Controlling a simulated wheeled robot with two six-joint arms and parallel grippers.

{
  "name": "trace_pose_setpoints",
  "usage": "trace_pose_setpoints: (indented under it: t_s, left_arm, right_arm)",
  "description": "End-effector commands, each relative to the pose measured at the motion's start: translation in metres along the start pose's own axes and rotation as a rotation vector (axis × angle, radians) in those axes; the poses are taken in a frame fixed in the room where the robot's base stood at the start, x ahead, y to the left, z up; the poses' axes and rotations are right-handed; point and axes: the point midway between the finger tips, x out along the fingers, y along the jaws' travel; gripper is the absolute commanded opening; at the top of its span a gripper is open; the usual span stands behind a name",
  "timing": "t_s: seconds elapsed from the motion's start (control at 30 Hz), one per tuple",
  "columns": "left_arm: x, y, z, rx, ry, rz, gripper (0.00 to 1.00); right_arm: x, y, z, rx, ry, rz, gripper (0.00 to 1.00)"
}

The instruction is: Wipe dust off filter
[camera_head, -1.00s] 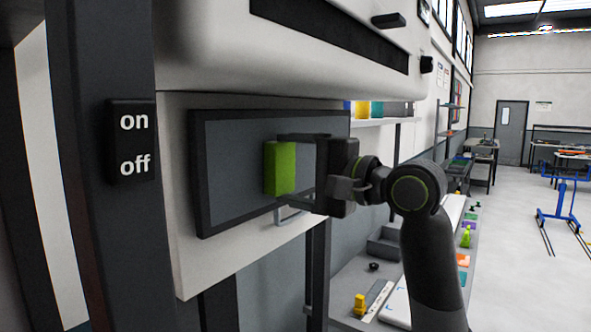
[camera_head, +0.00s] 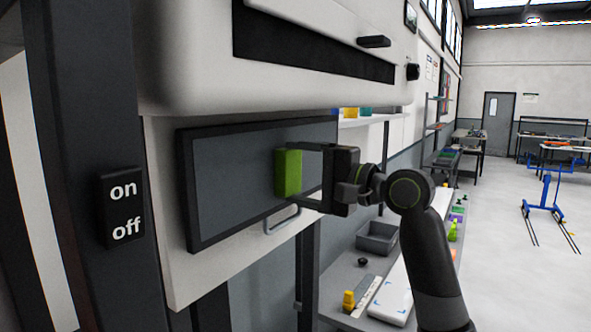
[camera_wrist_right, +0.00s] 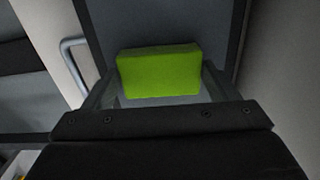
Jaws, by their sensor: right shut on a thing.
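The filter (camera_head: 235,180) is a grey panel in a dark frame on the front of the white machine in the head view. My right gripper (camera_head: 294,172) is shut on a green block-shaped sponge (camera_head: 288,173). The sponge is in front of the right part of the filter; I cannot tell whether it touches. In the right wrist view the sponge (camera_wrist_right: 160,72) sits between the two fingers, with part of the grey panel (camera_wrist_right: 165,20) behind it. No distinct dust shows on the panel. My left gripper is not in view.
A metal handle (camera_head: 283,220) is below the filter. An on/off switch (camera_head: 124,208) is on the dark post at left. A grey bench (camera_head: 345,270) with a grey bin (camera_head: 377,238) and small items stands below and right. Open floor lies at far right.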

Motion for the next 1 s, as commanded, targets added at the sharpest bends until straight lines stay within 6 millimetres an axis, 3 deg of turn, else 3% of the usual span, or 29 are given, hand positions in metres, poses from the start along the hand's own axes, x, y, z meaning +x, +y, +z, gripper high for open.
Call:
trace_pose_setpoints:
  t_s: [1.0]
  left_arm:
    - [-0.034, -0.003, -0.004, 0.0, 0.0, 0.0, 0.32]
  right_arm:
    - [-0.001, -0.002, -0.062, 0.002, 0.002, 0.001, 0.63]
